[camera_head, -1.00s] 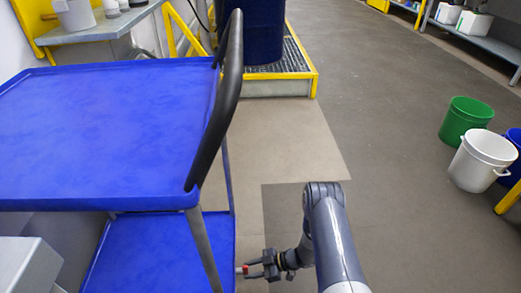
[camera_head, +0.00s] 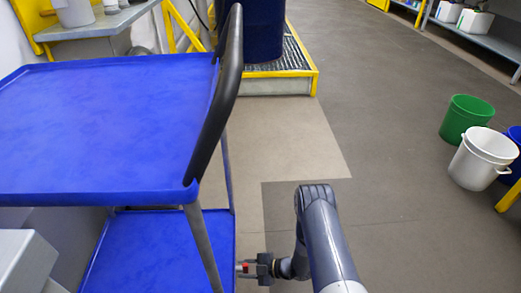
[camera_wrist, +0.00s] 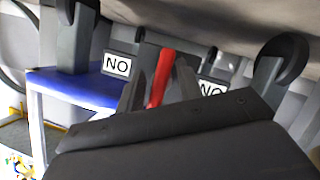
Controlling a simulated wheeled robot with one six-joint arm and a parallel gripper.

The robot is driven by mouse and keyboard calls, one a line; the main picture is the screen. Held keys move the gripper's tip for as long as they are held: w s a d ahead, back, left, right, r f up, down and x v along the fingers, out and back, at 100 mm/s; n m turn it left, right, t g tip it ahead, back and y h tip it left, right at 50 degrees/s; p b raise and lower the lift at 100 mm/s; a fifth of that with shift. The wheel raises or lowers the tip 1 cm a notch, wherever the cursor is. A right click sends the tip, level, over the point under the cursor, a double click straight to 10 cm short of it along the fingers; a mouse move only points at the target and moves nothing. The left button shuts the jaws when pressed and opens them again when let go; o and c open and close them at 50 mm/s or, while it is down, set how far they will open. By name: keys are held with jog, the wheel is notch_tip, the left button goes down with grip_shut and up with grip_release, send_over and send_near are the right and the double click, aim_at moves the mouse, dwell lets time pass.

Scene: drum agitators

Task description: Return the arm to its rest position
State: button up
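My gripper (camera_head: 246,267) is low beside the right side of the blue cart, pointing left toward the cart's lower shelf (camera_head: 165,255). My arm reaches down and forward at the bottom centre. A small red piece shows at the fingertips. In the wrist view a red bar (camera_wrist: 161,78) shows between dark parts of my gripper (camera_wrist: 157,90). I cannot tell whether the fingers grip it or whether it belongs to the gripper.
The blue cart's top tray (camera_head: 100,125) is empty, with a black handle (camera_head: 220,100) on its right. A dark blue drum (camera_head: 250,30) stands on a yellow-edged platform behind. Green (camera_head: 465,117) and white (camera_head: 480,160) buckets stand at right. The middle floor is clear.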

jog(key=shift+n+t, duration=0.3)
jog(key=shift+n, duration=0.2)
